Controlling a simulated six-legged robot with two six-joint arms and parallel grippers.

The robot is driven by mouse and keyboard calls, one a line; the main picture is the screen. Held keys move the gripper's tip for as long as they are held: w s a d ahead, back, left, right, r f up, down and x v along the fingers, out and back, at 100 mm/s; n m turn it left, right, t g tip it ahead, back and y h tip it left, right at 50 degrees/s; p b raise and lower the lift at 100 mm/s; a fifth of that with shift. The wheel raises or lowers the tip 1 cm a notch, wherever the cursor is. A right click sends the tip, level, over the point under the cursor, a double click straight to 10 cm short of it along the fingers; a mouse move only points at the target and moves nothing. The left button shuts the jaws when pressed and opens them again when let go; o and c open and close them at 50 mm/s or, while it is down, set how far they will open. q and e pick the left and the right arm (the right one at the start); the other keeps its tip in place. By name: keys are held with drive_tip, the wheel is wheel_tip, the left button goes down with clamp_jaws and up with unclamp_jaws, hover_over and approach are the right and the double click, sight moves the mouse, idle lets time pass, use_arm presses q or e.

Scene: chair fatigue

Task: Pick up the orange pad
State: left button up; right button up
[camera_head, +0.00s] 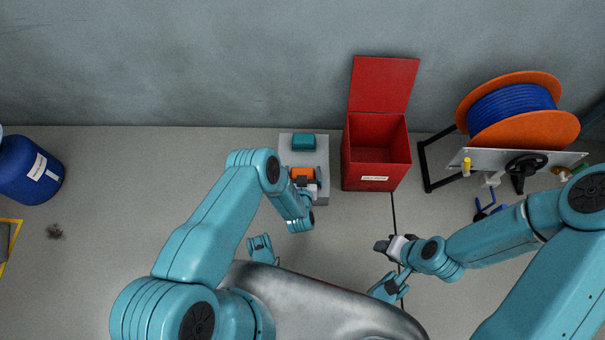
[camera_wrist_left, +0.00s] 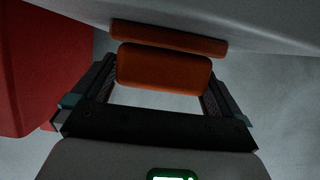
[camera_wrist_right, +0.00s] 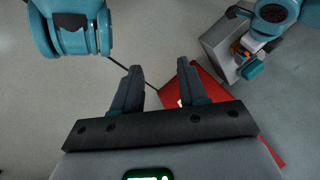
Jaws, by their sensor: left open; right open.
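The orange pad (camera_head: 302,173) sits on a light grey block (camera_head: 289,158), with a teal pad (camera_head: 303,142) beyond it. My left gripper (camera_head: 304,184) is at the near side of the orange pad and partly covers it. My right gripper (camera_head: 385,246) is open and empty, well away from the pad.
An open red bin (camera_head: 372,185) with its lid raised stands right of the grey block. A cable reel with blue cable (camera_head: 510,105) stands farther right. A blue drum (camera_head: 28,170) is at the far left.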

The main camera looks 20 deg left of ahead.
use_arm(q)
drive_tip(key=c, duration=0.8)
use_arm(e)
drive_tip(key=shift+s, duration=0.1)
use_arm(q)
wheel_tip(320, 180, up, 20)
drive_tip(key=p, duration=0.9)
drive_tip(key=shift+p, duration=0.35)
use_arm(e)
drive_tip(key=s+a+r+g, duration=0.1)
drive_tip(key=s+r, duration=0.3)
drive_tip(key=r, duration=0.5)
drive_tip(key=shift+s+a+r+g, duration=0.15)
drive_tip(key=shift+s+a+g, duration=0.1)
drive_tip(key=shift+g, duration=0.05)
